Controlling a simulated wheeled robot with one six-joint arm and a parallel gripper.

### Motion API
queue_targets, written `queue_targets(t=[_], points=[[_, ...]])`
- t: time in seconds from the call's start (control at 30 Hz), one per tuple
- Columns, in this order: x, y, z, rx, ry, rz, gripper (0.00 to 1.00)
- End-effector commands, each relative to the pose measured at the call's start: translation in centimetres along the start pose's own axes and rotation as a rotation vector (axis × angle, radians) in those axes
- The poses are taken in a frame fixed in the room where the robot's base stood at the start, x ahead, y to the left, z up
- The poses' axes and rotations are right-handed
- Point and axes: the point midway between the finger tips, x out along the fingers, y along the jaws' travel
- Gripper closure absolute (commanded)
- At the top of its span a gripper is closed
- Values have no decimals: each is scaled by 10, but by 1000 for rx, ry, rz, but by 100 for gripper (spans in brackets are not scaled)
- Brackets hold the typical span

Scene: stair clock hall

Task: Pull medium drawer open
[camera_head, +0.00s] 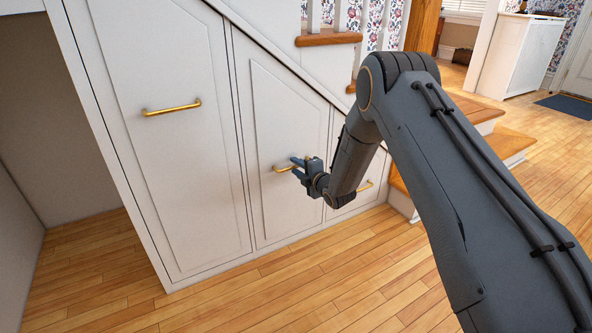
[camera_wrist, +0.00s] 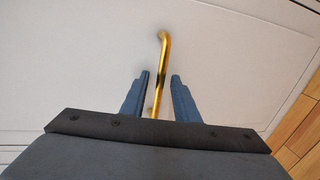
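The medium drawer (camera_head: 278,110) is the middle white panel under the stairs in the head view. It looks shut, its front flush with the panels beside it. Its brass bar handle (camera_head: 281,169) is partly hidden by my gripper (camera_head: 298,163). In the wrist view the handle (camera_wrist: 165,55) runs up between the two blue fingers of my gripper (camera_wrist: 161,77). The fingers are open, one on each side of the bar, with a visible gap to it on both sides. The near end of the handle is partly hidden by the gripper body.
A taller drawer (camera_head: 165,60) with a brass handle (camera_head: 171,108) is on the left, and a smaller one (camera_head: 345,205) on the right, partly behind my arm. Wooden stair steps (camera_head: 512,144) rise at the right. The wood floor (camera_head: 250,300) in front is clear.

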Motion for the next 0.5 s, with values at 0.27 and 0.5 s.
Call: queue_targets(t=[0.27,0.5], points=[[8,0,0,1,0,-1,72],[8,0,0,1,0,-1,94]])
